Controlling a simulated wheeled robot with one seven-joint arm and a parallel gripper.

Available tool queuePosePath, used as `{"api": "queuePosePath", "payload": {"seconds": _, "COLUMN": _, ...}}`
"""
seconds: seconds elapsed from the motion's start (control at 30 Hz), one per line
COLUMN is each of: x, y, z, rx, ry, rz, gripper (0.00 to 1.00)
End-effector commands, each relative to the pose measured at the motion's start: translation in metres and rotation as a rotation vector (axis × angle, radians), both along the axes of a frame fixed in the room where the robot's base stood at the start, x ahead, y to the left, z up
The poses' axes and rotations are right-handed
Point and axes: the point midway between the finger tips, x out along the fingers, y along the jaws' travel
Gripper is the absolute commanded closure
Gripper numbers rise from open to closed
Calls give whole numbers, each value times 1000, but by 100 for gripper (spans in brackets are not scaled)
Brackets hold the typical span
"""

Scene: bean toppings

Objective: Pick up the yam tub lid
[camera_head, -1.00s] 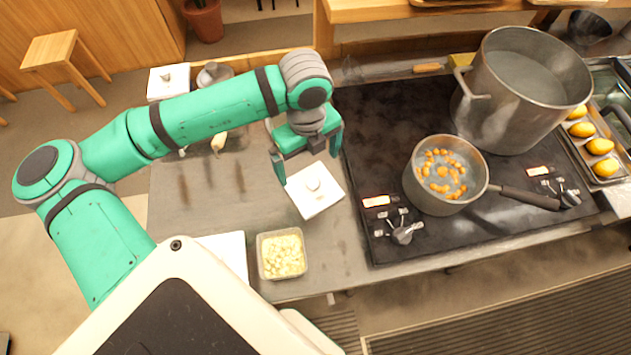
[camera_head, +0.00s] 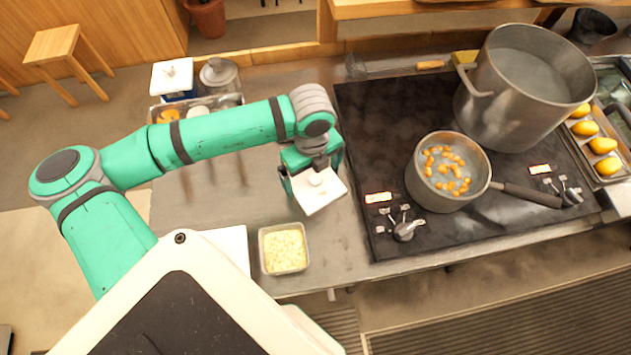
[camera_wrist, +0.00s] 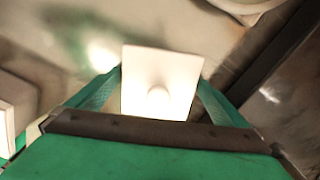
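A white square lid (camera_head: 325,195) with a round knob lies at the counter's middle, left of the cooktop; I take it to be the yam tub lid. My gripper (camera_head: 318,177) is at it from above, with its green fingers on opposite sides. In the wrist view the lid (camera_wrist: 160,75) fills the space between the fingers (camera_wrist: 160,85), its knob near the lower edge. The fingers meet or nearly meet the lid's side edges; I cannot tell whether they press on it. My gripper hides part of the lid in the head view.
An open tub of pale cubes (camera_head: 284,250) stands near the front edge. The cooktop (camera_head: 380,130) bears a saucepan (camera_head: 447,172) and a large pot (camera_head: 522,90). A tub with a white lid (camera_head: 172,76) and a round-lidded jar (camera_head: 218,76) stand at the back left.

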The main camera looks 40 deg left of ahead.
Motion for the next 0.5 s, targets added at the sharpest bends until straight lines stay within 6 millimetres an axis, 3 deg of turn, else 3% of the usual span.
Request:
{"api": "queuePosePath", "payload": {"seconds": 0.03, "x": 0, "y": 0, "z": 0, "rx": 0, "ry": 0, "rz": 0, "gripper": 14}}
{"api": "queuePosePath", "payload": {"seconds": 0.1, "x": 0, "y": 0, "z": 0, "rx": 0, "ry": 0, "rz": 0, "gripper": 29}}
{"api": "queuePosePath", "payload": {"seconds": 0.5, "x": 0, "y": 0, "z": 4, "rx": 1, "ry": -1, "rz": 0, "gripper": 28}}
